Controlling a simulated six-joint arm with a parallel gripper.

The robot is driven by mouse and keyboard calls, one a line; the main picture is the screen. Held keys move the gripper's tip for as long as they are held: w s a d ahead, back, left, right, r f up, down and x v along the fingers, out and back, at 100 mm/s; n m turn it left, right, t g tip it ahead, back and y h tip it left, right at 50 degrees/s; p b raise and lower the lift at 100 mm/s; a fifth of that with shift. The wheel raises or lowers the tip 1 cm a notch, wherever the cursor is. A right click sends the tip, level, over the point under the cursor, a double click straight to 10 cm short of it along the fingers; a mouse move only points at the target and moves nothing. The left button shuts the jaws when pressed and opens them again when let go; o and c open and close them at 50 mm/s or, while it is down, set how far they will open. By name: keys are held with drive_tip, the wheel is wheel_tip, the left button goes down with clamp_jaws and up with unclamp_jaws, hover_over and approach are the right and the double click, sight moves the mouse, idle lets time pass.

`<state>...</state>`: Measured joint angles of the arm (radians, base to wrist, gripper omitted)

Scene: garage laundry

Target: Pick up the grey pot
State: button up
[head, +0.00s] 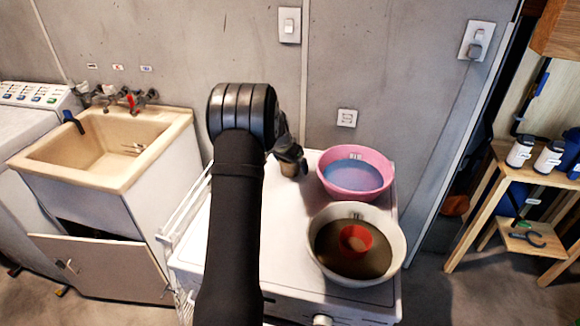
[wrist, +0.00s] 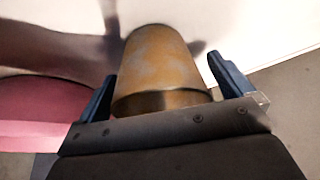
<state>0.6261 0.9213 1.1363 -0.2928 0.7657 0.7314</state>
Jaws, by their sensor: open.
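A pot (wrist: 160,62) with a rim shows large in the wrist view. It looks worn brownish-tan with greyish patches rather than plain grey. My gripper (wrist: 162,72) is open, with its two blue fingers on either side of the pot. A gap shows on the right side; whether the left finger touches cannot be told. In the head view my gripper (head: 291,157) is low over the white top (head: 285,245), left of the pink basin, and the pot is mostly hidden behind it.
A pink basin (head: 383,160) with a blue inside stands just right of my gripper; its pink side also shows in the wrist view (wrist: 40,105). A cream bowl (head: 395,250) holding a red cup (head: 368,240) stands nearer. A sink (head: 140,170) is at left.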

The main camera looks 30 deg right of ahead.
drive_tip(key=shift+d+f, duration=0.1)
drive_tip(key=shift+f, duration=0.15)
drive_tip(key=c, duration=1.1)
drive_tip(key=shift+o, duration=0.2)
drive_tip(key=shift+r, duration=0.15)
